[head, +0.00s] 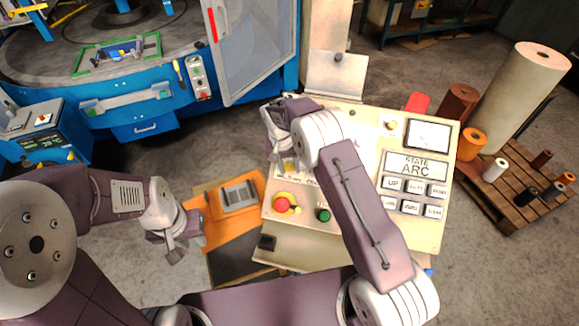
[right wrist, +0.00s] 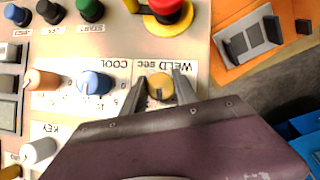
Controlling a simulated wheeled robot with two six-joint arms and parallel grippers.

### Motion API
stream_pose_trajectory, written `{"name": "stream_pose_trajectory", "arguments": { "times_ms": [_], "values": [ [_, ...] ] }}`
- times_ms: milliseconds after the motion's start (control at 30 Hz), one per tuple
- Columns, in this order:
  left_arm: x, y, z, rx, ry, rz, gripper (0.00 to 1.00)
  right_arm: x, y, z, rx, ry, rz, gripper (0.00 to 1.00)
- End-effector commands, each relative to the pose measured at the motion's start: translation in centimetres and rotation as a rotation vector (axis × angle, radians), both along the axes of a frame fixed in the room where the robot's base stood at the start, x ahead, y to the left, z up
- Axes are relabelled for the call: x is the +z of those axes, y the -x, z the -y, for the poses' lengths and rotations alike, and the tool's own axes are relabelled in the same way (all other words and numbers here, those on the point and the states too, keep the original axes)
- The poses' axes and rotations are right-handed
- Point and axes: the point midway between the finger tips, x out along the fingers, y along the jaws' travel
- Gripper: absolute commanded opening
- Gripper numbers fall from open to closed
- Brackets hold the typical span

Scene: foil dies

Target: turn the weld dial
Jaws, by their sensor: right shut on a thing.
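The weld dial (right wrist: 160,86) is a small yellow-brown knob on the cream control panel (head: 445,235). "WELD sec" is printed beside it, upside down in the right wrist view. My right gripper (right wrist: 161,78) is shut on the dial, with one finger on each side of it. In the head view my right gripper (head: 283,160) is over the left part of the panel, and my arm hides much of the panel's middle. My left gripper (head: 178,248) hangs empty to the left of the panel; its finger gap is not clear.
A blue COOL knob (right wrist: 95,83) and an orange knob (right wrist: 42,79) sit beside the dial. A red emergency button (head: 282,205) and green button (head: 323,215) are near the panel's lower left. An orange tray (head: 225,230) lies between the panel and my left gripper.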

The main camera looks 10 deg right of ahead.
Motion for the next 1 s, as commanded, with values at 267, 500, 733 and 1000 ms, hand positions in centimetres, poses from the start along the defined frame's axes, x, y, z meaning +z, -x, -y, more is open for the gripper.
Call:
{"name": "stream_pose_trajectory", "arguments": {
  "times_ms": [267, 500, 733, 1000],
  "values": [
    [0.0, 0.0, 0.0, 0.000, 0.000, 0.000, 0.28, 0.0, 0.0, 0.0, 0.000, -0.001, 0.002, 0.41],
    [0.0, 0.0, 0.0, 0.000, 0.000, 0.000, 0.28, 0.0, 0.0, 0.0, -0.001, -0.001, 0.001, 0.57],
    [-0.8, 0.0, 0.0, 0.000, 0.000, 0.000, 0.28, 1.0, -0.1, -0.2, 0.000, -0.002, 0.005, 0.57],
    [-2.9, 0.0, 0.0, 0.000, 0.000, 0.000, 0.28, 6.7, 0.0, -1.2, 0.001, -0.002, 0.004, 0.57]
  ]
}}
